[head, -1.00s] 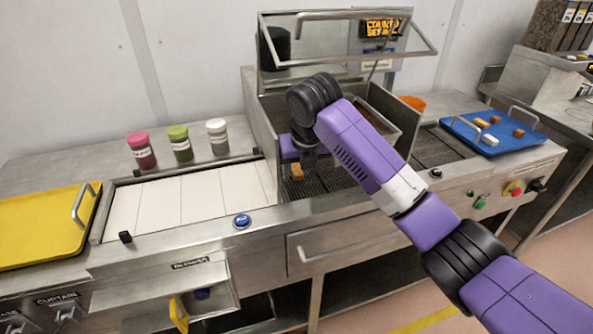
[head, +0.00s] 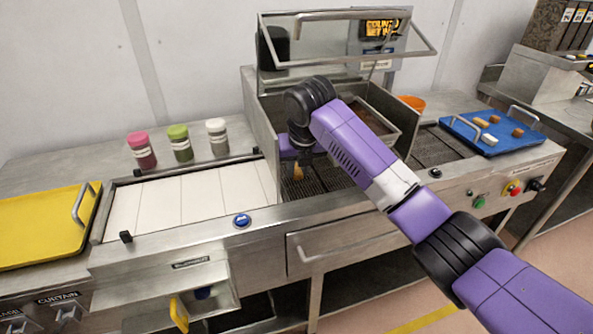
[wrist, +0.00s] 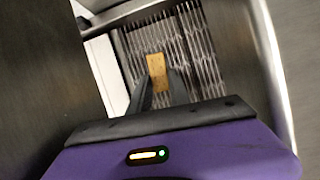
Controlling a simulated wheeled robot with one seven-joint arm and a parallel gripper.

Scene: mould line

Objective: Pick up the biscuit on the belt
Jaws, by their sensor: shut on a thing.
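The biscuit (head: 298,173) is a small golden-brown block, held at the end of my gripper over the dark mesh belt (head: 326,178). In the wrist view the biscuit (wrist: 157,72) sits between the tips of the two dark fingers of my gripper (wrist: 158,84), with the belt behind it. My gripper is shut on the biscuit. In the head view the fingers are largely hidden by the wrist, and the height of the biscuit above the belt is hard to tell.
The machine's steel walls and raised clear cover (head: 350,45) stand close around my gripper. White tiles (head: 180,200) lie left of the belt. A yellow tray (head: 40,230) is at far left. A blue tray (head: 510,143) with several small blocks is at right. Three jars (head: 180,145) stand behind.

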